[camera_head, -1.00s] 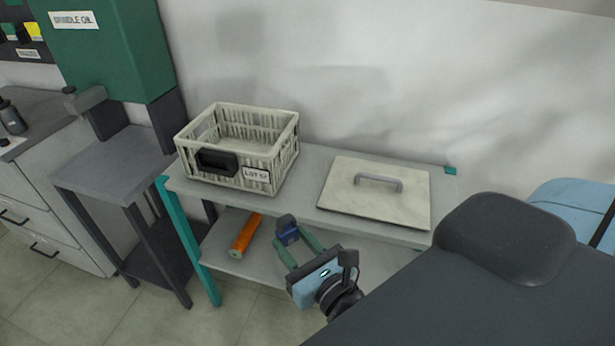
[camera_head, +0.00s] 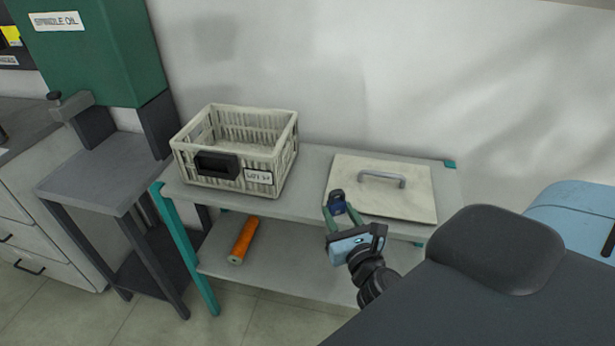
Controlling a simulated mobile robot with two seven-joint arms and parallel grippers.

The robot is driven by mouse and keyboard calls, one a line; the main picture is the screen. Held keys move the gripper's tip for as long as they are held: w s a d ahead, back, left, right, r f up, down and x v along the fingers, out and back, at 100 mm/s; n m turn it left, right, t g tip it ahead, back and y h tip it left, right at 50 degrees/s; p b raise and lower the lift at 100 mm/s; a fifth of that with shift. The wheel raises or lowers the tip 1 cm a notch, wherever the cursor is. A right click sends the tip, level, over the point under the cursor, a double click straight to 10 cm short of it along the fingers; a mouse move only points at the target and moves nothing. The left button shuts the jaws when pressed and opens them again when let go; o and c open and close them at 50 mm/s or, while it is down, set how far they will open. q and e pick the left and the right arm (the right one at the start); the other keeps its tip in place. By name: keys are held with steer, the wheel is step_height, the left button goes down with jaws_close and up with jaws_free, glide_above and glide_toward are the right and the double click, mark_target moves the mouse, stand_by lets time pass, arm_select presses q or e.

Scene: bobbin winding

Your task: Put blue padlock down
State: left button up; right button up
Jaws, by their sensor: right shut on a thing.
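The blue padlock (camera_head: 338,205) is dark blue with a dark top, and it sits between the tips of my right gripper (camera_head: 335,212). My right gripper is shut on it, its teal fingers pointing up and away from me. In the picture the padlock lies over the front edge of the upper shelf, just left of the flat lid; I cannot tell whether it touches the shelf. My left gripper is not in view.
A cream crate (camera_head: 281,165) with a lot label stands on the left of the shelf unit (camera_head: 300,204). A cream lid (camera_head: 410,202) with a grey handle lies at the right. An orange cylinder (camera_head: 243,240) lies on the lower shelf. Clear top shows between crate and lid.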

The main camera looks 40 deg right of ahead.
steer(key=d+f+m+g+h, duration=0.1)
steer(key=d+f+m+h, duration=0.15)
steer(key=d, duration=0.45)
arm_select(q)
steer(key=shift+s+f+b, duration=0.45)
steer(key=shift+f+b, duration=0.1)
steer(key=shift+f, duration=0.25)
arm_select(e)
glide_above(301, 209)
steer(key=shift+s+f+n, duration=0.1)
steer(key=shift+f+n, duration=0.25)
steer(key=shift+f, duration=0.5)
